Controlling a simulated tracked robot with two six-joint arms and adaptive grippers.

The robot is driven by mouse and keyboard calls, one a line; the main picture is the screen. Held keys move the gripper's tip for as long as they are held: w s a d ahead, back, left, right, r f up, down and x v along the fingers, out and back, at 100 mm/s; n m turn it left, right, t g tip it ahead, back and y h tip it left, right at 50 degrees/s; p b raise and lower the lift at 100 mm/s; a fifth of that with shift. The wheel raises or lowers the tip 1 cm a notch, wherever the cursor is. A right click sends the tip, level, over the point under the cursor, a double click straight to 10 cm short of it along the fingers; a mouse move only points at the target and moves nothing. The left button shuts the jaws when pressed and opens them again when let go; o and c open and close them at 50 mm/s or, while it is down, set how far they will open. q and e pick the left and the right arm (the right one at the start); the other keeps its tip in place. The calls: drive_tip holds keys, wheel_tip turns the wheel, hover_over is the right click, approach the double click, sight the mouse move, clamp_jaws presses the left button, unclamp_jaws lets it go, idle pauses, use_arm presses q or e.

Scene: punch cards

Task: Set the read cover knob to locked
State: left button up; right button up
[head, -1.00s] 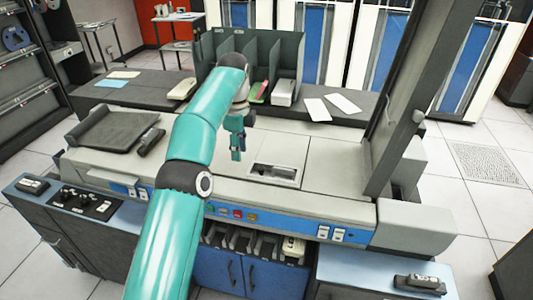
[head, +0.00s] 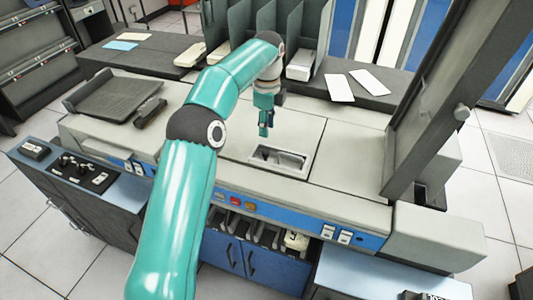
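A tall dark cover (head: 437,95) stands raised at the right end of the grey card machine (head: 345,160). A small light grey round knob (head: 461,112) sits on the cover's right side; I take it for the read cover knob, and its setting is too small to read. My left gripper (head: 264,130) points down above the machine top, just behind the rectangular opening (head: 281,160). It is well left of the knob, apart from it. It seems to hold nothing, but its fingers are too small to tell whether they are open. My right gripper is out of view.
A dark tray (head: 115,97) lies on the machine's left. Dark upright dividers (head: 240,38) and white cards (head: 338,88) are on the shelf behind. A blue panel with buttons (head: 236,200) runs along the front. The machine top between gripper and cover is clear.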

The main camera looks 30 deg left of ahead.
sight(266, 152)
use_arm(q)
drive_tip(key=f, duration=0.9)
drive_tip(key=shift+s+f, duration=0.25)
drive_tip(key=shift+f, duration=0.15)
clamp_jaws()
